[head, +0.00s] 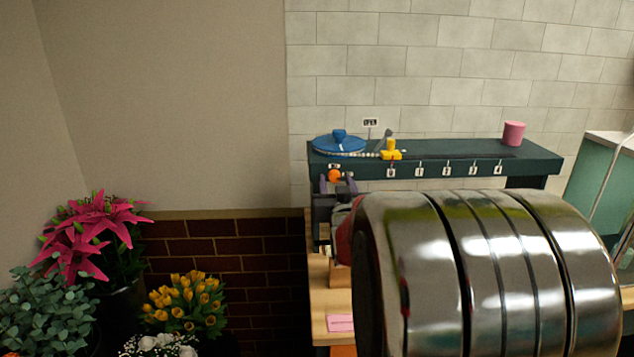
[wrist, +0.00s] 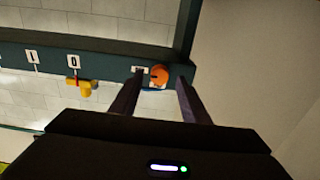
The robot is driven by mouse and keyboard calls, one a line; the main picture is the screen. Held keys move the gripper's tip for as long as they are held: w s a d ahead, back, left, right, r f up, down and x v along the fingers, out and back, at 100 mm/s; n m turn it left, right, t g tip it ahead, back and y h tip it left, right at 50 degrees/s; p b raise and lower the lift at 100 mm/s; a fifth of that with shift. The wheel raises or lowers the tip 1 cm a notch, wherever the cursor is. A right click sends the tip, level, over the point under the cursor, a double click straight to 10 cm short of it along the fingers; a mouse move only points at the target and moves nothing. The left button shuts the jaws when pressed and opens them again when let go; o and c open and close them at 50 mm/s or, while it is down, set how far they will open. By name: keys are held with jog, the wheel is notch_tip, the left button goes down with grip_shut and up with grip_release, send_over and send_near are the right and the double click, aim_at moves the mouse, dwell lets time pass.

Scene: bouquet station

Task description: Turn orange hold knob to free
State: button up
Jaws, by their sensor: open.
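The orange hold knob (head: 335,174) sits on the front face of the dark green station (head: 535,166), near its left end. It also shows in the wrist view (wrist: 159,76), with a small dark mark on its face. My gripper (head: 338,180) is open, with one finger on each side of the knob. In the wrist view my gripper's two fingers (wrist: 158,82) frame the knob. I cannot tell whether either finger touches it. A small white label (wrist: 139,70) beside the knob is partly covered by a finger. The knob's setting is too small to read.
A blue round turntable (head: 340,145), a yellow piece (head: 391,153) and a pink cylinder (head: 514,133) are on the station top. Several numbered labels line its front. Potted pink lilies (head: 92,232) and yellow tulips (head: 186,302) stand at left. My arm hides much of the lower right.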

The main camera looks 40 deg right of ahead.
jog(key=shift+w+d, duration=0.4)
jog(key=shift+w, duration=0.15)
jog(key=shift+c, duration=0.2)
